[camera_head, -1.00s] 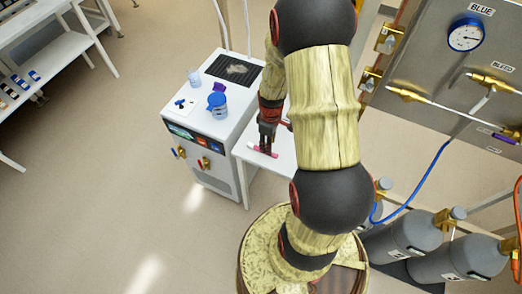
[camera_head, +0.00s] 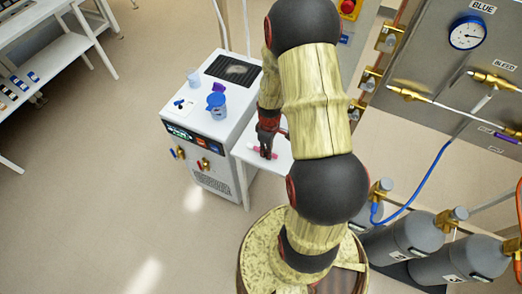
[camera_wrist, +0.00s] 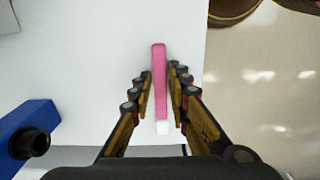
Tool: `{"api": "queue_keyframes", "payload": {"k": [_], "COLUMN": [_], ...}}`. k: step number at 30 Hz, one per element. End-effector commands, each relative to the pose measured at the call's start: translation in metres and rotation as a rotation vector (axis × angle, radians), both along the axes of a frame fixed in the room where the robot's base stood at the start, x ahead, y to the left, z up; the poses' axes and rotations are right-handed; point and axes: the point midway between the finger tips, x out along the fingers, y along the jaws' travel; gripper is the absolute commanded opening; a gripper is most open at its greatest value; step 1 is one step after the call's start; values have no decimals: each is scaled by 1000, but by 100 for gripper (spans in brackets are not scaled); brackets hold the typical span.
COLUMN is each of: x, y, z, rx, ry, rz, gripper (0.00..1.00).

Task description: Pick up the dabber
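The dabber is a slim pink stick with a white end (camera_wrist: 160,80). It lies on a white tabletop (camera_wrist: 95,60), and its pink end also shows in the head view (camera_head: 252,147). My gripper (camera_wrist: 158,72) is over it, with one row of finger pads on each side of the stick. A narrow gap shows between the stick and the fingertips, so the gripper looks open around it. In the head view my gripper (camera_head: 265,153) points down at the small white table and hides the middle of the dabber.
A blue block with a black knob (camera_wrist: 30,130) lies left in the wrist view. A white cabinet (camera_head: 215,150) holding a blue jar (camera_head: 217,105) and a clear cup (camera_head: 193,78) stands left of the table. Floor at left is open.

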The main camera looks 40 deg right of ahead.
Motion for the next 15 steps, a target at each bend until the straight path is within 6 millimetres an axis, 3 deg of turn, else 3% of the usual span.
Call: {"api": "queue_keyframes", "payload": {"k": [8,15], "x": [0,0], "y": [0,0], "z": [0,0], "rx": [0,0], "ry": [0,0], "rz": [0,0], "gripper": [0,0]}}
